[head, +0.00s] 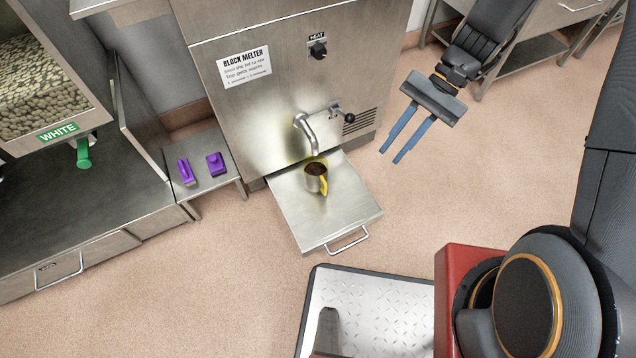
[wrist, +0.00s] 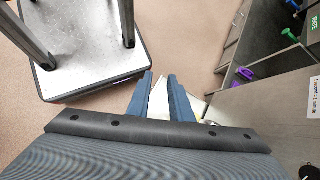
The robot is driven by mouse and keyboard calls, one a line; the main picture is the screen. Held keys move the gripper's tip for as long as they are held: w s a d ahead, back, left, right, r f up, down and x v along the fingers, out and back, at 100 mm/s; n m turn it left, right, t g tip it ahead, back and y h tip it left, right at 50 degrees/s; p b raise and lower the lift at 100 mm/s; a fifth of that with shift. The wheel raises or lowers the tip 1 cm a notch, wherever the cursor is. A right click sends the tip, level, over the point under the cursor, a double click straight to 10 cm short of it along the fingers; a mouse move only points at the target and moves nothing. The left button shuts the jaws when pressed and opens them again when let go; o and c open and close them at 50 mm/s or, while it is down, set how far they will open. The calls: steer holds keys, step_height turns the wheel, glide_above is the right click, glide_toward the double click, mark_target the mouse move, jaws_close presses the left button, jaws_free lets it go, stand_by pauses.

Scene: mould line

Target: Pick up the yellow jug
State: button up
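The yellow jug (head: 313,182) is a small metal jug with a yellow rim and yellow handle. It stands upright on the pulled-out metal shelf (head: 300,215), below the spout (head: 308,135) of the block melter, with something dark brown inside. My gripper (head: 391,157) is to the right of the melter, apart from the jug and well to its right. Its two blue fingers are parallel with a gap between them, and nothing is held. In the wrist view the fingers (wrist: 160,76) also stand apart. Only a small yellow patch shows there beside the gripper; the jug is otherwise hidden.
Two purple items (head: 215,164) lie on a low side table left of the shelf. A bin labelled WHITE (head: 50,95) stands at far left. Open floor lies right of the shelf.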

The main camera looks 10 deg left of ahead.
steer(key=w+a+f+m+g+y+b, duration=0.1)
steer(key=w+a+f+m+y+b, duration=0.2)
steer(key=f+b, duration=0.7)
steer(key=w+a+f+m+g+y+b, duration=0.15)
steer(key=w+a+f+b, duration=0.3)
steer(key=f, duration=0.95)
steer(key=m+t+y+b, duration=0.1)
steer(key=m+y+b, duration=0.2)
steer(key=y+b, duration=0.7)
glide_toward(318, 178)
steer(key=s+h+b, duration=0.1)
steer(key=s+a+h+b, duration=0.1)
steer(key=s+r+h+b, duration=0.1)
steer(key=s, duration=0.1)
steer(key=shift+s+a+h, duration=0.15)
steer(key=shift+a+h, duration=0.1)
steer(key=shift+a, duration=0.05)
steer(key=shift+a+f, duration=0.15)
steer(key=shift+a, duration=0.15)
steer(key=b+x, duration=0.3)
steer(key=x, duration=0.3)
steer(key=shift+a+f, duration=0.2)
steer(key=shift+a, duration=0.05)
steer(key=shift+s+a+r+b, duration=0.1)
steer(key=shift+s+a+b, duration=0.3)
steer(key=shift+a, duration=0.2)
steer(key=shift+c, duration=0.4)
jaws_close()
steer(key=shift+w, duration=0.1)
